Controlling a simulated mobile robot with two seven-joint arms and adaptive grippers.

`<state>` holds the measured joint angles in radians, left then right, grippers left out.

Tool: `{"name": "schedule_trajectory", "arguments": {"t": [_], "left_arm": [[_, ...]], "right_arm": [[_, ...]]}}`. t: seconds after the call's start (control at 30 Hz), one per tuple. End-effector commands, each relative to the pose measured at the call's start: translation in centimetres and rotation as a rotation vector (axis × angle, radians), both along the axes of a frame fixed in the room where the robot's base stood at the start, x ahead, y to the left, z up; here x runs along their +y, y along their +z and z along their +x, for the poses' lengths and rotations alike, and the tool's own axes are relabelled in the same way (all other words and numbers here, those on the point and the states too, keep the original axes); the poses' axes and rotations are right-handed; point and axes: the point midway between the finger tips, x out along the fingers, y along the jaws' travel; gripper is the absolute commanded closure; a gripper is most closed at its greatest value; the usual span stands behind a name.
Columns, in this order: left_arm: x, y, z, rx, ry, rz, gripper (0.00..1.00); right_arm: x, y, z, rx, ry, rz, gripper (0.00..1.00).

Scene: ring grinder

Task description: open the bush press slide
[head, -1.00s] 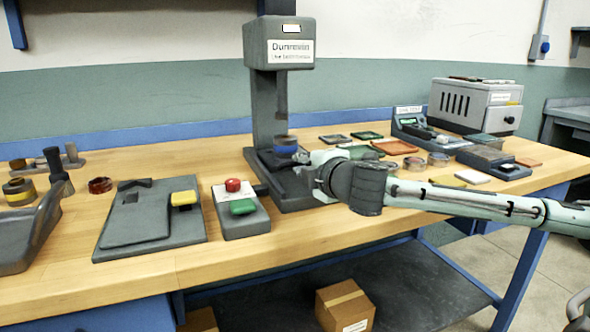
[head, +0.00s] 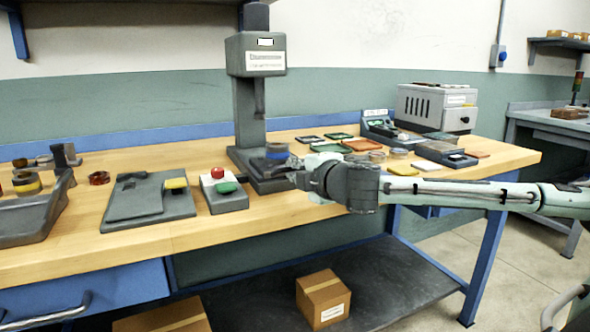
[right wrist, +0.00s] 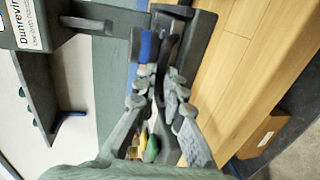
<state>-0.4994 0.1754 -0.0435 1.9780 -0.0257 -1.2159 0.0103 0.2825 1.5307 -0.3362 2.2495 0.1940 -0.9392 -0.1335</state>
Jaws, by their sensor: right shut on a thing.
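The bush press (head: 249,125) is a dark grey column with an overhanging head on the bench. A blue-banded round piece (head: 277,151) sits on its slide (head: 265,170), forward and right of the ram (head: 259,97). My right gripper (head: 294,168) is at the front right of the slide, beside the blue piece. In the right wrist view my right gripper (right wrist: 160,88) is shut on a dark curved handle (right wrist: 172,52), with the blue piece (right wrist: 145,46) close beside it. The fingers partly hide the grip. My left gripper is not in view.
A control box (head: 222,194) with a red button and green pad stands left of the press. A grey fixture (head: 150,199) with a yellow block is further left. Trays (head: 361,145) and a grey machine (head: 436,108) are to the right. A cardboard box (head: 323,299) is below.

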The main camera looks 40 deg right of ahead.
Motion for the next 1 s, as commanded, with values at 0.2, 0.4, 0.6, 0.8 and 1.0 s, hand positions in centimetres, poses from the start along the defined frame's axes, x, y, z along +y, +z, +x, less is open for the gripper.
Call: {"name": "schedule_trajectory", "arguments": {"t": [0.2, 0.4, 0.6, 0.8, 1.0], "left_arm": [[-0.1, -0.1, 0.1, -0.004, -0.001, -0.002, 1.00], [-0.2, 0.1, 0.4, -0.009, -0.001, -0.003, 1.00], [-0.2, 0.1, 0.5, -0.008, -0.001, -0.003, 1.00], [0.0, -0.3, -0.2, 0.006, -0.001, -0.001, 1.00], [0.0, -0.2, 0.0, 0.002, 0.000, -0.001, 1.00]], "right_arm": [[-0.2, 0.1, 0.0, -0.001, -0.004, -0.001, 1.00], [-0.1, 0.1, 0.0, -0.002, -0.003, -0.001, 1.00], [-0.1, 0.1, 0.0, -0.002, -0.002, -0.001, 0.82], [0.0, 0.1, 0.0, -0.002, -0.001, -0.002, 0.82], [0.1, 0.4, -1.1, -0.001, 0.000, -0.008, 0.82]]}}
